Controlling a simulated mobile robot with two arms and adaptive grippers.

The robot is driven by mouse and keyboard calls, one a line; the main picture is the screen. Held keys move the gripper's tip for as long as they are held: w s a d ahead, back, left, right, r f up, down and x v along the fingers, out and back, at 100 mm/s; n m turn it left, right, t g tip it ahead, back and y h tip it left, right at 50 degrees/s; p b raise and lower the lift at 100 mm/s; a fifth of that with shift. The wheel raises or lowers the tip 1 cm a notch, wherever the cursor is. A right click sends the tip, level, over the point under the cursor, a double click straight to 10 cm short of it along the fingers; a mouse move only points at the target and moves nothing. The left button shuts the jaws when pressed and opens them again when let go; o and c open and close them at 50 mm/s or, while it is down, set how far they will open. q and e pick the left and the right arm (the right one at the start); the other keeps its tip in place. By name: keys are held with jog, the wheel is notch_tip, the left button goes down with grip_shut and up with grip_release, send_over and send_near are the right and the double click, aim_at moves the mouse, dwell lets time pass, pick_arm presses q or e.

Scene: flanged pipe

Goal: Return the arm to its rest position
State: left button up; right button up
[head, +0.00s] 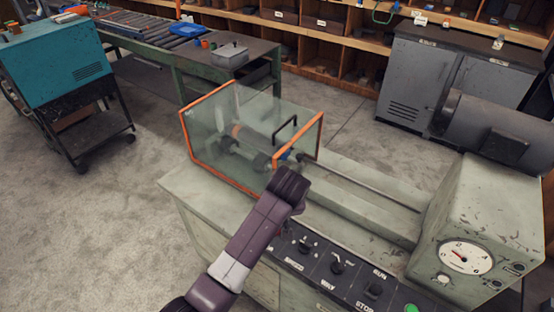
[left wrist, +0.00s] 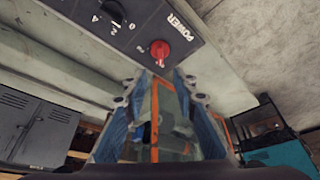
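My left arm (head: 250,235) reaches up from the bottom of the head view. Its dark left gripper (head: 290,186) is over the bench at the near right corner of the clear guard box (head: 208,115). In the left wrist view the two blue-sided fingers of the left gripper (left wrist: 158,80) are spread, with nothing held between them. The guard's orange edge shows beyond them. A pipe with flanges (head: 246,137) lies inside the guard, partly hidden by glare. My right gripper is not in view.
The test bench has a control panel (head: 336,265) with knobs; a red power knob (left wrist: 160,48) shows in the wrist view. A gauge housing (head: 480,215) stands right. A teal cabinet (head: 55,65) and roller table (head: 200,50) are behind.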

pick_arm(q)
jog(key=s+a+f+m+g+h, duration=0.1)
jog(key=s+a+f, duration=0.2)
jog(key=s+a, duration=0.65)
jog(key=s+a+f+m+h, duration=0.1)
jog(key=s+a+f, duration=0.35)
jog(key=s, duration=0.75)
jog(key=s+a+r+m+y, duration=0.1)
jog(key=s+a+r+m, duration=0.1)
jog(key=s+a+r, duration=0.45)
notch_tip(320, 180, down, 32)
jog(key=s+g+b, duration=0.1)
jog(key=s+b, duration=0.2)
jog(key=b, duration=0.3)
jog(key=s+a+f+b, duration=0.2)
jog(key=s+f, duration=0.6)
jog(key=f, duration=0.3)
jog(key=s+a+f+g+b, duration=0.1)
jog(key=s+a+f+b, duration=0.1)
jog(key=s+f, duration=0.7)
notch_tip(320, 180, down, 3)
jog(key=shift+s+f+g+b, duration=0.1)
jog(key=shift+s+g+b, duration=0.15)
jog(key=shift+b, duration=0.35)
